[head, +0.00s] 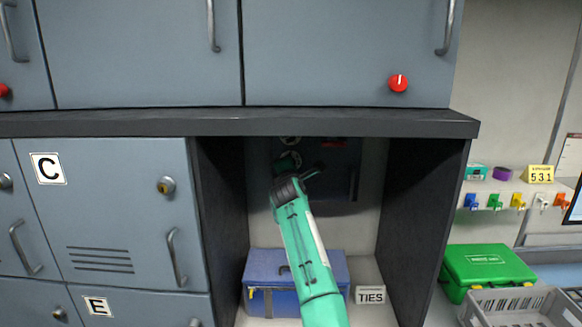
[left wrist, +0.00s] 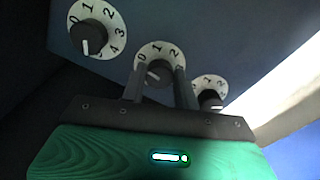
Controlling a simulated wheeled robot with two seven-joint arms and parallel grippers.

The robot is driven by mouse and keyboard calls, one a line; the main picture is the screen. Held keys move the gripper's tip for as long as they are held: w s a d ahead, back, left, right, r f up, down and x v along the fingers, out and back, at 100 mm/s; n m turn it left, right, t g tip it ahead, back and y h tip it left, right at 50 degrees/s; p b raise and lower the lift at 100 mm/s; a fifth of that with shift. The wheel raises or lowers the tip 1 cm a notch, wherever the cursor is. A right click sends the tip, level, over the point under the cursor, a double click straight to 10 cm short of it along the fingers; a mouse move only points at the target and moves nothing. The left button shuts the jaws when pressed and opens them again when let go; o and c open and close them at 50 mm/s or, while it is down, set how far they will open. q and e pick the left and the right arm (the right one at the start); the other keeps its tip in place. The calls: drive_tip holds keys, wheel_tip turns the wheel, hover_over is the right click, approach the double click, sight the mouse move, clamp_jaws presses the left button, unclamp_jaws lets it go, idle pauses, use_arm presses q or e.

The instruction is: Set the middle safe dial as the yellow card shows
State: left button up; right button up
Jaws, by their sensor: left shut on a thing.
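The safe (head: 340,170) is a dark box inside the open cubby, mostly in shadow. The left wrist view shows the middle dial (left wrist: 163,49), a white numbered ring with a black knob, between another dial (left wrist: 118,24) and a smaller-looking one (left wrist: 213,81). My left gripper (left wrist: 160,76) is shut on the middle dial's knob, one finger on each side. The knob's white mark points to the lower left; fingers hide some numbers. In the head view my left gripper (head: 298,170) reaches into the cubby.
A blue case (head: 275,272) sits on the cubby floor beside a TIES label (head: 370,295). The cubby walls and dark ledge (head: 250,123) enclose my arm closely. Coloured hooks, a green box (head: 487,265) and a grey crate (head: 515,303) are at the right.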

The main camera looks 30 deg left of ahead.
use_arm(q)
drive_tip(key=shift+a+r+m+p, duration=0.1)
drive_tip(key=shift+m+p, duration=0.3)
drive_tip(key=shift+m, duration=6.8)
drive_tip(key=shift+a+r+m+p, duration=0.1)
drive_tip(key=shift+m+p, duration=0.3)
drive_tip(key=shift+m, duration=6.8)
use_arm(e)
drive_tip(key=shift+d+r, duration=0.4)
drive_tip(key=shift+r, duration=0.45)
drive_tip(key=shift+a, duration=0.1)
use_arm(q)
drive_tip(key=o, duration=0.9)
drive_tip(key=shift+f, duration=0.1)
drive_tip(key=shift+o, duration=0.3)
drive_tip(key=shift+w+f, duration=0.1)
